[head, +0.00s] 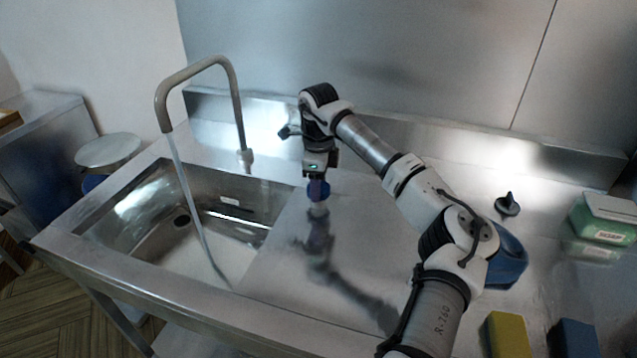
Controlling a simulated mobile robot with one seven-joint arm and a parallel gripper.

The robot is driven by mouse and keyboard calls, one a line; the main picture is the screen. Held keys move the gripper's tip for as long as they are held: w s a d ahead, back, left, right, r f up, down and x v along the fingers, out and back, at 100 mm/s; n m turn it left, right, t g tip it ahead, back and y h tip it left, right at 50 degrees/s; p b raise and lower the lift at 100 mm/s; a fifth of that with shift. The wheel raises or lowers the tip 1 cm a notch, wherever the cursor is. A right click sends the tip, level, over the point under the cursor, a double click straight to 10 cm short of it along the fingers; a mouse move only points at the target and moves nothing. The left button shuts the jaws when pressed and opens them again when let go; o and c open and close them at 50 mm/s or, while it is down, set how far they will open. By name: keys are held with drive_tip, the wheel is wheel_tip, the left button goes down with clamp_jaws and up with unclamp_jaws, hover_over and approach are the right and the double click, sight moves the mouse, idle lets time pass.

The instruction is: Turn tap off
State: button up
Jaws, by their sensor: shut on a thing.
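The grey tap (236,95) arches over the sink, and a stream of water (188,195) runs from its spout into the steel basin (165,245). To the right of the basin, a small blue knob (319,192) sits above a short pale post on the counter; I take it for the tap's handle. My gripper (318,181) points down at it from above and is shut on it. The fingertips are small and partly hidden, so the exact grip does not show.
The steel counter (300,290) is clear in front of my gripper. On the right are a dark pointed thing (507,205), a blue rounded thing (510,262), a green soap box (603,220), a yellow block (508,335) and a blue block (574,338). A steel wall stands behind.

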drive_tip(key=shift+m, duration=0.4)
drive_tip(key=m+b, duration=0.2)
drive_tip(key=m, duration=0.1)
drive_tip(key=m+b, duration=0.1)
drive_tip(key=m, duration=0.3)
drive_tip(key=shift+m+b, duration=0.3)
drive_tip(key=shift+b, duration=0.05)
idle(0.4)
drive_tip(key=o, duration=1)
drive_tip(key=shift+r, duration=0.1)
drive_tip(key=shift+r+b, duration=1.05)
drive_tip(key=shift+r, duration=5.8)
